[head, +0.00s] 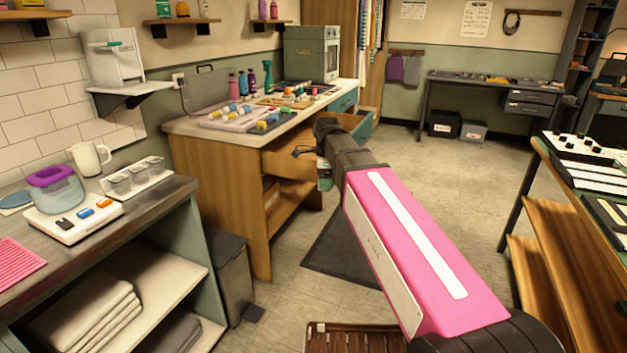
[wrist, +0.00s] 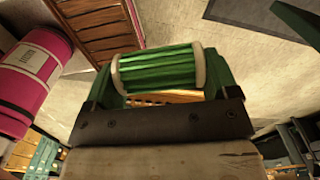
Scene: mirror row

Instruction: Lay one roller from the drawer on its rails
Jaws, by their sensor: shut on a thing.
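A green roller with pale end discs (wrist: 158,70) lies crosswise between the fingers of my gripper (wrist: 160,80) in the wrist view. The gripper is shut on it, one finger at each end. In the head view my gripper (head: 325,176) is low in front of the wooden counter, beside an open wooden drawer (head: 286,161); my wrist hides most of the roller and part of the drawer. A pale tray with several coloured rollers (head: 228,120) lies on the counter top; I cannot make out which part is the rails.
The counter (head: 190,127) also holds several bottles, small coloured pieces and a green oven (head: 312,55). A nearer bench at left carries a white mug (head: 90,158) and a purple-rimmed pot (head: 53,188). A dark bin (head: 229,275) stands between them. Open floor lies to the right.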

